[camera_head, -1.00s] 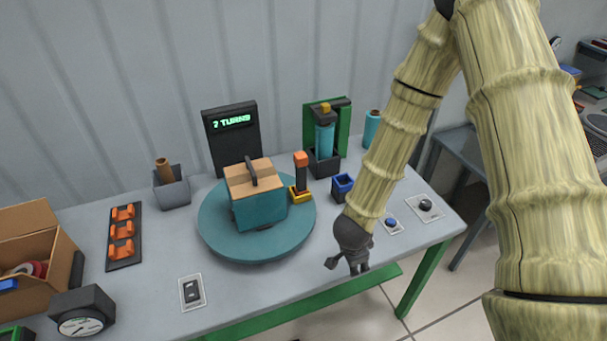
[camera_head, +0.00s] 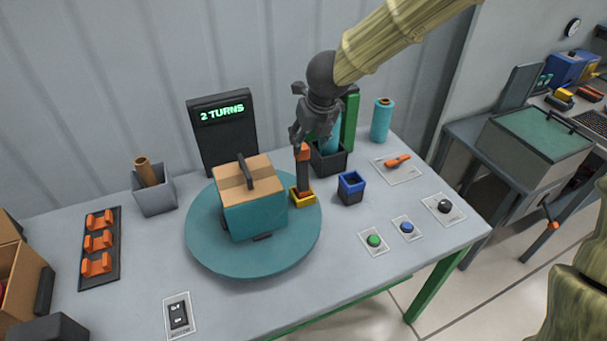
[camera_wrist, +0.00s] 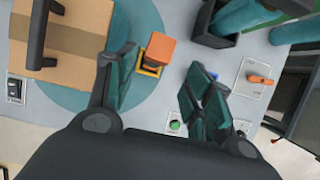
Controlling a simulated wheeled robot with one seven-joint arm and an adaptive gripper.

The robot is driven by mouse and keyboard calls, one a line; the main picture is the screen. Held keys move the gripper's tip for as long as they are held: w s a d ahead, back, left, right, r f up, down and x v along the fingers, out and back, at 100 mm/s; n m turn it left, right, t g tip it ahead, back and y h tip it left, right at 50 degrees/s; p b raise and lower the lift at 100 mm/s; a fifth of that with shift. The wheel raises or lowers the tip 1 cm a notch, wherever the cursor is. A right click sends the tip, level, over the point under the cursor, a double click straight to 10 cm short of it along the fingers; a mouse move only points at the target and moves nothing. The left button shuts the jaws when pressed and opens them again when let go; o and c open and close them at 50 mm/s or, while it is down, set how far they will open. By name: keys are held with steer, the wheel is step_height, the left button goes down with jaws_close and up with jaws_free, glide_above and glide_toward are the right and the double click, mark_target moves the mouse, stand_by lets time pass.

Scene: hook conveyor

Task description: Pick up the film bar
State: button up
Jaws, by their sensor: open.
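The film bar, a dark upright bar with an orange top (camera_head: 303,170), stands in a small yellow socket (camera_head: 303,197) at the right edge of the turntable. In the wrist view its orange top (camera_wrist: 161,48) lies just beyond and between my spread fingers, nearer the left one. My gripper (camera_head: 298,138) points down over the bar's top, open and empty; it also shows in the wrist view (camera_wrist: 160,78). I cannot tell whether a finger touches the bar.
A teal-wrapped carton (camera_head: 255,212) with a dark handle sits on the turntable (camera_head: 215,250). A blue-black cup (camera_head: 351,188) stands right of the bar. Buttons (camera_head: 374,241) lie at the front right.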

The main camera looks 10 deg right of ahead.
mark_target(306, 157)
steer(key=shift+a+f, duration=0.1)
steer(key=shift+f, duration=0.5)
steer(key=shift+w+f, duration=0.2)
steer(key=shift+f, duration=0.25)
steer(key=x, duration=0.4)
steer(key=shift+s+d, duration=0.2)
steer(key=shift+w+d+f, duration=0.1)
steer(key=shift+w+f, duration=0.25)
steer(key=shift+f, duration=0.15)
steer(key=shift+s+f, duration=0.2)
steer(key=shift+f, duration=0.05)
steer(key=shift+s+a+x, duration=0.1)
steer(key=shift+a+x, duration=0.1)
steer(key=shift+x, duration=0.75)
steer(key=shift+s+a+x, duration=0.1)
steer(key=shift+a+x, duration=0.05)
steer(key=shift+x, duration=0.8)
steer(key=shift+w+f, duration=0.2)
steer(key=shift+f, duration=0.2)
steer(key=shift+r, duration=0.1)
steer(key=c, duration=0.6)
